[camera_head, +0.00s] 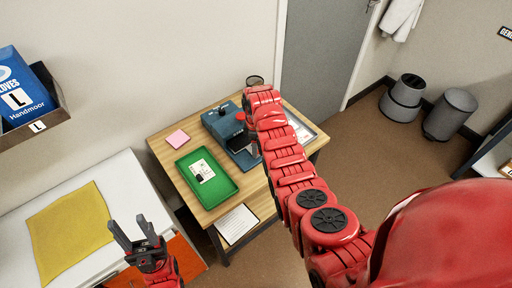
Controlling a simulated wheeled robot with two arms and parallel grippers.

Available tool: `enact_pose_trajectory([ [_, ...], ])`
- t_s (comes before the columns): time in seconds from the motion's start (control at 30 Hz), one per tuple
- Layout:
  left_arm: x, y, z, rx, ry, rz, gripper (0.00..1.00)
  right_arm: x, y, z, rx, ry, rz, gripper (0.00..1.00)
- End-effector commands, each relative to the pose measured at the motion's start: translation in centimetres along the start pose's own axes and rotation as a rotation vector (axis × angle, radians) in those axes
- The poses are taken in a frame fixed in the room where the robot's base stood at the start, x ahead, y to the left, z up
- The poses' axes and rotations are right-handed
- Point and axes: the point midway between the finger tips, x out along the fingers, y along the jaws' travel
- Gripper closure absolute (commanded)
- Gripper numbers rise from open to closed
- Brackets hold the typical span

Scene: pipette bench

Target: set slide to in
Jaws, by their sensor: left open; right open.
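A blue bench device (218,124) with a dark knob and a dark plate stands at the back of the small wooden table. Its right side is partly hidden by my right arm, and I cannot tell how its slide is set. My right gripper (252,142) is mostly hidden by its own arm, close to the device's right side. Whether it touches the device cannot be told. My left gripper (136,236) is open and empty, pointing up at the lower left, away from the device.
A white bench with a yellow cloth (70,235) is at left. Grey bins (449,114) stand on the floor at right.

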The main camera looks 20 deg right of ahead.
Motion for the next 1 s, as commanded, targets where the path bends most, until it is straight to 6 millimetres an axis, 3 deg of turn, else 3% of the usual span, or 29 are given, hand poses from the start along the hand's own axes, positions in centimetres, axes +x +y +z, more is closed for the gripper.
enact_pose_trajectory([
  [0.47,0.28,-0.01,-0.04,0.000,0.000,0.000,0.50,1.11,-0.10,0.05,-0.001,-0.001,-0.001,0.39],
  [0.8,0.28,-0.01,-0.05,0.000,0.000,0.000,0.50,1.11,-0.10,0.06,0.000,-0.001,-0.002,1.00],
  [1.0,0.28,-0.01,-0.05,0.000,0.000,0.000,0.50,1.10,-0.10,0.06,0.000,-0.001,-0.001,1.00],
])
